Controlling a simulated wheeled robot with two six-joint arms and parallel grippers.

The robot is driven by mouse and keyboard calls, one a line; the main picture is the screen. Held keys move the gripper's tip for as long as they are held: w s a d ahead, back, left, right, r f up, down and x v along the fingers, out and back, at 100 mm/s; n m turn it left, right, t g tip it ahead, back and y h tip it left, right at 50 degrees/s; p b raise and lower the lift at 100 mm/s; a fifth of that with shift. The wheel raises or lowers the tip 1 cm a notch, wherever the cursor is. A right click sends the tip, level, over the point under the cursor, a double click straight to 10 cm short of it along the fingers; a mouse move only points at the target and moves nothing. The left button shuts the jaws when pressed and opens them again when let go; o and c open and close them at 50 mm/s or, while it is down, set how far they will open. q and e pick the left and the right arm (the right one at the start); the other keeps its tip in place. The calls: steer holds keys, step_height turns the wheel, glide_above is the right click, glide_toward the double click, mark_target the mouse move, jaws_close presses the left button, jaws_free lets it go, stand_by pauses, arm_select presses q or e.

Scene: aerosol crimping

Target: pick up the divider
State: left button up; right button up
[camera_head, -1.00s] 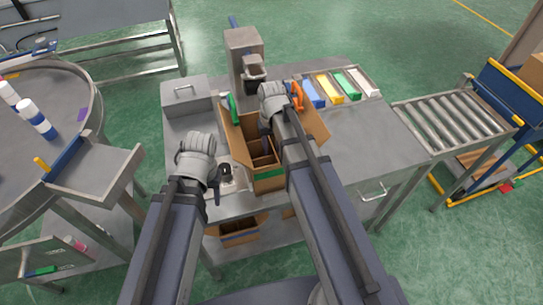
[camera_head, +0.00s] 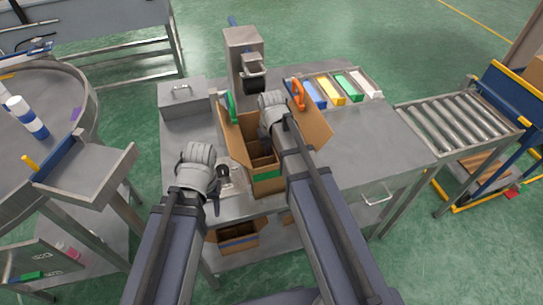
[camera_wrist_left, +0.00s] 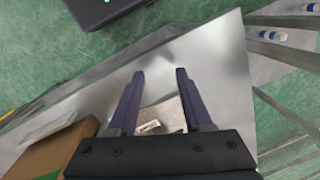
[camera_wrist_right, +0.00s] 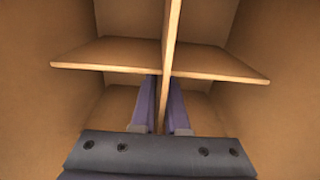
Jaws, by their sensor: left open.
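The divider (camera_wrist_right: 171,25) is a crossed set of thin brown cardboard panels standing inside the open cardboard box (camera_head: 238,144). In the head view only part of the divider (camera_head: 262,150) shows in the box. My right gripper (camera_wrist_right: 163,80) reaches down into the box, with its fingers close against both sides of one divider panel. In the head view the right gripper's fingers are hidden. My left gripper (camera_wrist_left: 160,72) is open and empty, left of the box above the metal table (camera_head: 354,140), pointing down.
A grey press (camera_head: 244,52) stands behind the box, with a grey lidded case (camera_head: 185,97) to its left. Green (camera_head: 231,107) and orange (camera_head: 297,94) clips sit at the box flaps. Coloured bins lie behind right. The table's right side is clear.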

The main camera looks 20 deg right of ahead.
jaws_close()
stand_by(0.7)
arm_select(q)
steer(key=shift+r, duration=0.2)
arm_select(e)
steer(key=shift+r, duration=0.2)
arm_select(q)
step_height(320, 180, up, 28)
steer(key=p, duration=2.8)
steer(key=shift+f, duration=0.15)
arm_select(e)
step_height(320, 180, up, 28)
steer(key=shift+f, duration=0.15)
arm_select(q)
steer(key=shift+f, duration=0.1)
arm_select(e)
steer(key=shift+f, duration=0.1)
